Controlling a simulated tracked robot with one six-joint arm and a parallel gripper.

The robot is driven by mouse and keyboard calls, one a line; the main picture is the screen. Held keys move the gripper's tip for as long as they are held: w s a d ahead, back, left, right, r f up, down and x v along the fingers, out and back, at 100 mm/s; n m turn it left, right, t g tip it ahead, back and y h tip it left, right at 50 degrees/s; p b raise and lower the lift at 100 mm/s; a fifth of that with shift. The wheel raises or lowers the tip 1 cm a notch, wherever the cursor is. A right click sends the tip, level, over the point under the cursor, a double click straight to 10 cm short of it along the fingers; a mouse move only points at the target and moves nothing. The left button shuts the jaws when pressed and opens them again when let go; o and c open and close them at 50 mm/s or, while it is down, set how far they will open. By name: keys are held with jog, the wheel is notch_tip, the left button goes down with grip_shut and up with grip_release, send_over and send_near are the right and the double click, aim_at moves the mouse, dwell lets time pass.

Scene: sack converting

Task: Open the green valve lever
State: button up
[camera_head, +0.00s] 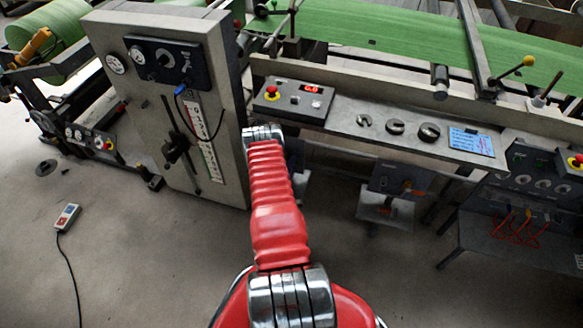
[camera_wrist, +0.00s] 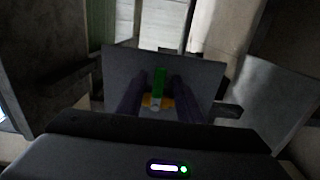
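The green valve lever (camera_wrist: 159,82) shows in the middle of the wrist view, upright in the picture. It sits over a small orange-yellow valve body (camera_wrist: 150,101) in front of a dark grey plate (camera_wrist: 122,70). My gripper (camera_wrist: 157,84) is open, with one dark finger to the left of the lever and one to the right. A gap shows between the lever and each finger. I cannot tell how deep the lever lies between them. In the head view my arm hides the gripper, and I cannot make out the lever.
A control panel (camera_head: 345,119) with a red button and a display runs along the machine. A grey cabinet (camera_head: 150,115) with gauges stands to the left. Green sheet (camera_head: 400,30) runs behind. A pendant (camera_head: 67,217) with a cable lies on the open floor at the left.

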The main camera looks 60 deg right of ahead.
grip_shut()
dwell(0.3)
dwell(0.3)
jog(key=shift+s, duration=0.15)
